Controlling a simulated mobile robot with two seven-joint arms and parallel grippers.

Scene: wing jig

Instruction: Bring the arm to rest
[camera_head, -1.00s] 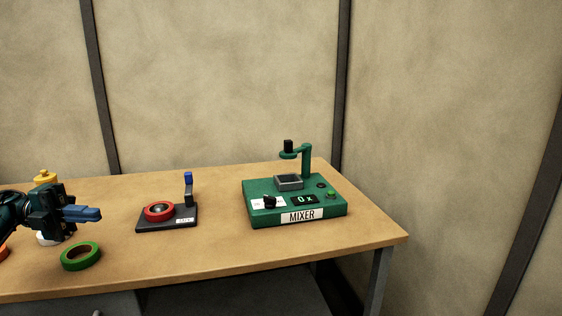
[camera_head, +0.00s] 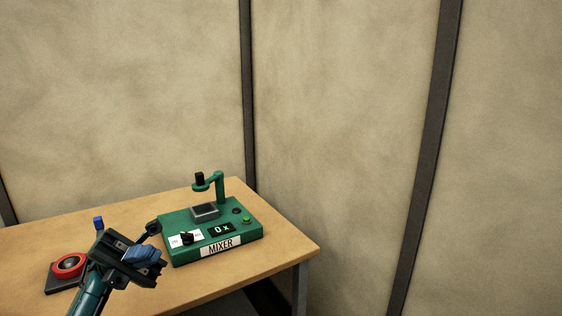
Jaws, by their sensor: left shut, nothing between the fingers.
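My left gripper (camera_head: 150,256) is shut and empty. Its dark teal arm comes up from the bottom left, and its blue fingers point to the right, in front of the left side of the green mixer (camera_head: 218,232). I cannot tell whether the gripper touches the table or the mixer. My right gripper is not in view.
The mixer stands on the wooden table (camera_head: 280,250) near its right end. Left of my gripper is a black stand with a red ring (camera_head: 69,265), partly hidden by my arm. A cloth-like wall (camera_head: 340,120) with dark posts stands behind.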

